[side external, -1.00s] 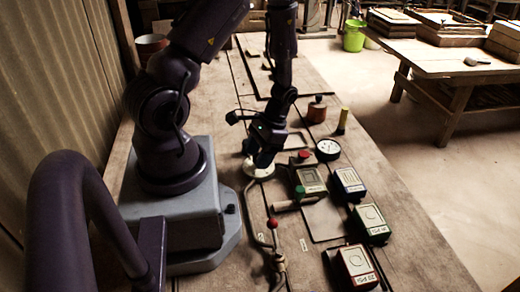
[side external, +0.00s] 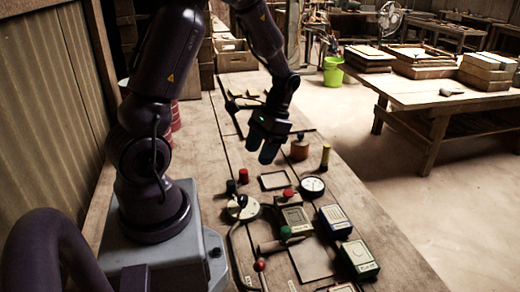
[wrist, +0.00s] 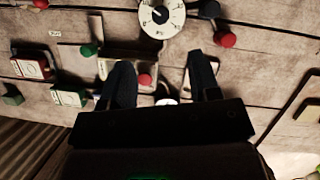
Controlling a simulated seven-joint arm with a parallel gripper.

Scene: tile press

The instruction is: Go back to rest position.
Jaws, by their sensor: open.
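My gripper (side external: 263,146) hangs above the bench in the side view, fingers pointing down, open and empty. It is clear of the white dial (side external: 243,207) with its black knob, which sits on the bench below and nearer the camera. In the wrist view my two dark fingers (wrist: 160,82) are spread apart with nothing held between them. The same dial (wrist: 176,22) shows at the top of that view, beyond the fingertips. A red button (wrist: 145,80) shows between the fingers.
A round gauge (side external: 312,187), an orange pot (side external: 299,150), a yellow cylinder (side external: 325,157) and several labelled boxes, including a green one (side external: 358,260), stand on the bench (side external: 205,150). A red-knobbed lever (side external: 260,265) stands in front. A second table (side external: 440,100) is at the right.

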